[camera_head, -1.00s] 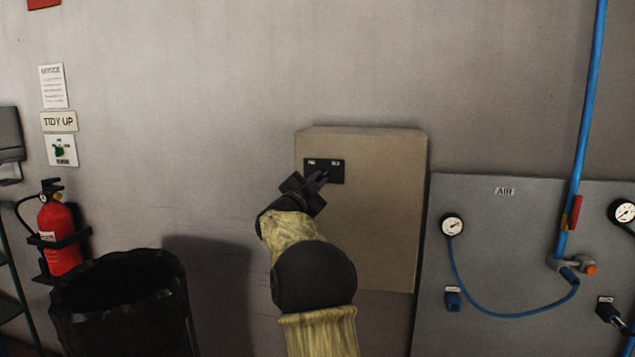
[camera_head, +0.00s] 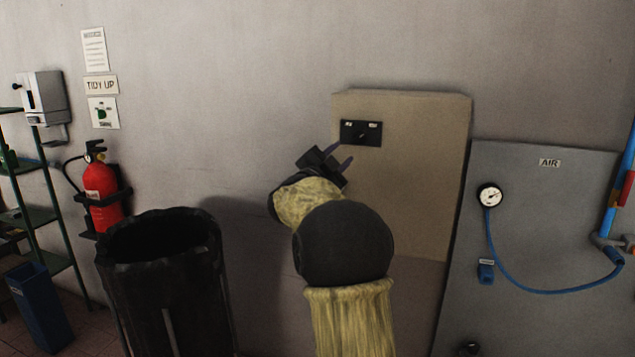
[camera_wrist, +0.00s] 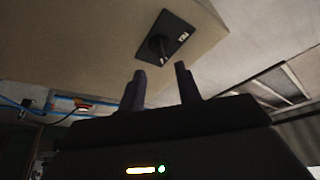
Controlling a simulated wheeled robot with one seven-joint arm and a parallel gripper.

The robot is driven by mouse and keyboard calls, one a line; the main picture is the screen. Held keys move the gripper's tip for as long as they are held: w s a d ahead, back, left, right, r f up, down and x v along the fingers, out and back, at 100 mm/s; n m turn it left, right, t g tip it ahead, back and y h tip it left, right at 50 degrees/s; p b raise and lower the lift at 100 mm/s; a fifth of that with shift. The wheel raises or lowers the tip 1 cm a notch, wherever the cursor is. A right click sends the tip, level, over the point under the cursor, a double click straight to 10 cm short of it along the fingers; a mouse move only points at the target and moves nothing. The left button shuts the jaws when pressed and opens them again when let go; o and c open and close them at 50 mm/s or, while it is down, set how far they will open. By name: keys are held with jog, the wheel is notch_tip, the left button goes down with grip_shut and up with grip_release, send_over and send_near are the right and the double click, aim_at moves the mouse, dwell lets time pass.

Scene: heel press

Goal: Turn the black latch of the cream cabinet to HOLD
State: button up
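The cream cabinet (camera_head: 418,170) hangs on the wall right of centre in the head view. Its black latch plate (camera_head: 361,133) is at the upper left of its front, with two small white labels too small to read. The latch handle (camera_wrist: 160,47) shows on the plate in the wrist view; its exact setting is hard to tell. My gripper (camera_head: 341,154) is just below the plate in the head view, its two fingers apart. In the wrist view my gripper (camera_wrist: 161,72) is open and empty, with the latch beyond the fingertips, apart from them.
A grey air panel (camera_head: 540,215) with a gauge and blue hose is right of the cabinet. A black bin (camera_head: 165,280) stands to the left below. A red fire extinguisher (camera_head: 102,190) and a green shelf (camera_head: 45,215) are further left.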

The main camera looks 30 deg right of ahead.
jog(key=b+v, duration=0.1)
jog(key=v, duration=0.9)
jog(key=shift+b, duration=0.35)
